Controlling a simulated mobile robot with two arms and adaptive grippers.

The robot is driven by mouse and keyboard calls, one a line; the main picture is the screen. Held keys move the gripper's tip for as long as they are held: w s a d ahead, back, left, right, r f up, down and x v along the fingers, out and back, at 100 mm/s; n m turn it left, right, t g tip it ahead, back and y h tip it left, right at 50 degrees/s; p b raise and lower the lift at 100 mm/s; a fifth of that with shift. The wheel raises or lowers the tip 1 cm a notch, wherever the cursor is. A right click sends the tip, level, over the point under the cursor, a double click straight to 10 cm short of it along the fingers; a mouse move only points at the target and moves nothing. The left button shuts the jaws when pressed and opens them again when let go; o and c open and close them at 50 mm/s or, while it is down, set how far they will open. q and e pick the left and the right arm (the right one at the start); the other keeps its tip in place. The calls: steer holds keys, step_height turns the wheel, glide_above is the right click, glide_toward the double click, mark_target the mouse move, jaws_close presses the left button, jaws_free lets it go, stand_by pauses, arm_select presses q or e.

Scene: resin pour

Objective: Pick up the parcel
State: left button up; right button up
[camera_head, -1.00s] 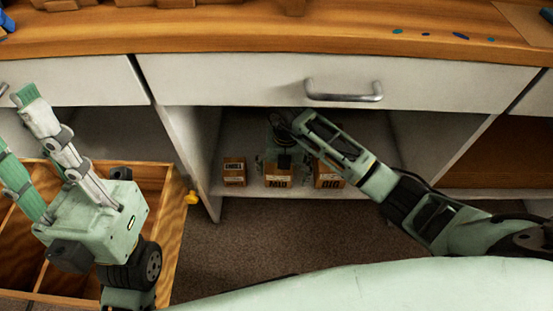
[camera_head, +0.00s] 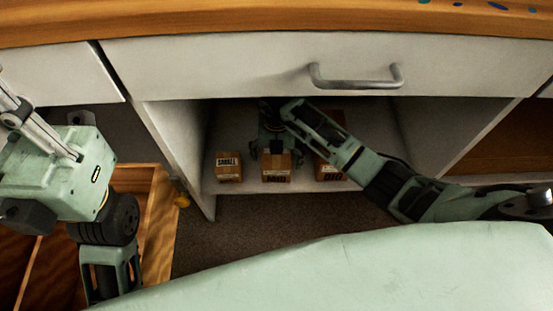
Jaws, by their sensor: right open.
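Three brown cardboard parcels stand in a row on the shelf inside the open cabinet bay: a small one marked SMALL (camera_head: 229,167) at left, one marked MID (camera_head: 276,173) in the middle, and one marked BIG (camera_head: 328,171) at right. My right gripper (camera_head: 277,150) is open and points down at the MID parcel, with its fingers around or just above the top. I cannot tell whether it touches. My right forearm hides part of the BIG parcel.
A white drawer (camera_head: 220,68) with a metal handle (camera_head: 356,84) lies above the bay, under the wooden worktop (camera_head: 200,18). White side panels (camera_head: 172,140) bound the bay. A wooden compartmented crate (camera_head: 158,220) stands on the floor at lower left. Carpet (camera_head: 230,240) lies before the cabinet.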

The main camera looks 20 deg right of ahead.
steer(key=shift+f, duration=0.75)
steer(key=shift+c, duration=0.2)
steer(key=shift+r, duration=0.1)
steer(key=c, duration=1.6)
steer(key=shift+c, duration=0.2)
